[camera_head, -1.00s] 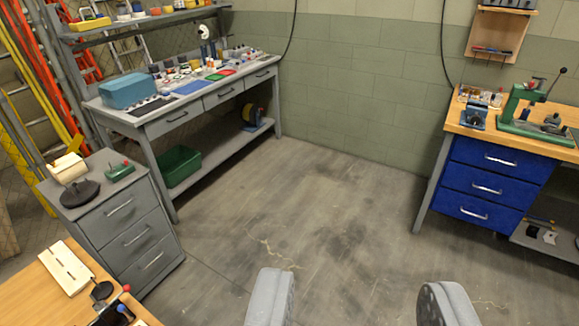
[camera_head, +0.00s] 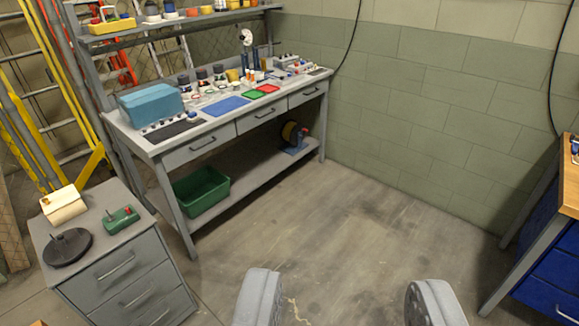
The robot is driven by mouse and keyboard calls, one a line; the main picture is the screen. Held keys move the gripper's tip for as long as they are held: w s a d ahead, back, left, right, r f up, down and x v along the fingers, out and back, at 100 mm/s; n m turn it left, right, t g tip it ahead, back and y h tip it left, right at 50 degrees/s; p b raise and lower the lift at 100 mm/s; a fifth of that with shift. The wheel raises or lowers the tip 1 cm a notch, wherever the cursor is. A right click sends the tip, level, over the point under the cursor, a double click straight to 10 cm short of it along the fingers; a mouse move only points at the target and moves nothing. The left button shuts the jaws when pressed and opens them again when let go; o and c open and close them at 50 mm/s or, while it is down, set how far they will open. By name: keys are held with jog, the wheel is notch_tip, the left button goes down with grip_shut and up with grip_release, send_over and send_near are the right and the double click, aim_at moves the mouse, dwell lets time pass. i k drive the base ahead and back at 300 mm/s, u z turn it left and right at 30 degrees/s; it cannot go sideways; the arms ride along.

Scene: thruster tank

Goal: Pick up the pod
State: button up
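My gripper (camera_head: 346,298) shows at the bottom edge, its two grey fingers wide apart with only bare floor seen between them. I cannot tell for certain which thing is the pod. On the grey drawer cabinet (camera_head: 118,268) at the left are a cream block-shaped item (camera_head: 64,205), a dark round disc with a short stem (camera_head: 68,247) and a small green item with a red knob (camera_head: 120,218). The gripper is to the right of this cabinet and apart from it.
A grey workbench (camera_head: 228,127) along the back wall carries a blue box (camera_head: 150,102) and many small parts. A green bin (camera_head: 200,190) sits on its lower shelf. A blue drawer bench (camera_head: 549,262) stands at the right. The floor (camera_head: 370,225) between is clear.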

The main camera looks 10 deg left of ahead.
aim_at(187, 89)
jog(key=u, duration=0.2)
jog(key=i, duration=1.65)
jog(key=u, duration=0.5)
jog(key=i, duration=1.4)
jog(key=u, duration=0.1)
